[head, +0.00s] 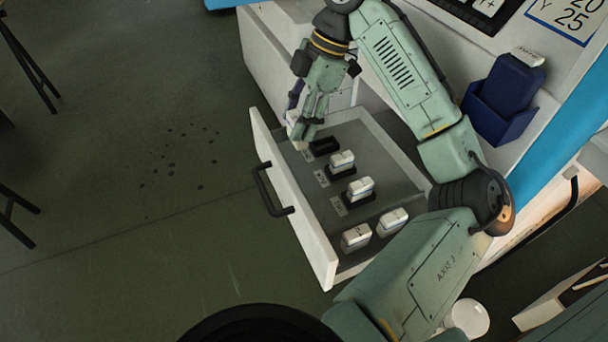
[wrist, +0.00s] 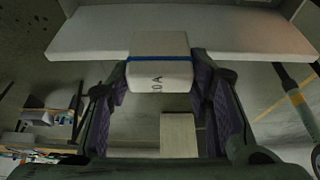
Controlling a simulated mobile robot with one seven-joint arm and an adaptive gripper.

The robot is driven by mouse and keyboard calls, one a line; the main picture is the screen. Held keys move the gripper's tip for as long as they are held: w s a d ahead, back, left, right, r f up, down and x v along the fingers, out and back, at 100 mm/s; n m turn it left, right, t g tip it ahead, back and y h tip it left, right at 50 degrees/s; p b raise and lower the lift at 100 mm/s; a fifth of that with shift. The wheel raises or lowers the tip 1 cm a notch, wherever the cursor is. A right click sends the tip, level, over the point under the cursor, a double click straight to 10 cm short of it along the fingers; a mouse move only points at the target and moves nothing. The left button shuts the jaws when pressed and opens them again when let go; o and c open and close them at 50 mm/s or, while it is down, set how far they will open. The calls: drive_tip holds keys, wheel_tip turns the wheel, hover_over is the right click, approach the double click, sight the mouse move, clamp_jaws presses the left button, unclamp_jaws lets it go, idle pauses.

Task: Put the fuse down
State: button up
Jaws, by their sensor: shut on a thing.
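My gripper (head: 302,126) is shut on a white fuse (wrist: 160,70) with a blue band and dark lettering, part of which reads "0A". In the head view the fuse (head: 296,130) is mostly hidden by the fingers. The gripper holds it near the far end of the open drawer (head: 292,205), by the front panel. An empty black holder (head: 324,146) lies just right of and below the gripper. Whether the fuse touches anything is unclear.
Two black holders carry white-topped fuses (head: 342,159) (head: 361,186). Two more fuses (head: 356,236) (head: 392,219) stand at the near end. Pale labels (head: 321,178) lie beside the holders. A dark blue bin (head: 497,112) is on the cabinet at right. Open floor (head: 130,200) lies left.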

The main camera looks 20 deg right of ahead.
wheel_tip(320, 180, down, 16)
drive_tip(key=shift+r+p, duration=0.1)
drive_tip(key=shift+p, duration=0.75)
drive_tip(key=shift+f, duration=0.2)
drive_tip(key=o, duration=1.2)
drive_tip(key=shift+r, duration=0.1)
drive_tip(key=shift+p+v, duration=2.6)
drive_tip(key=shift+v, duration=3.55)
drive_tip(key=shift+a, duration=0.15)
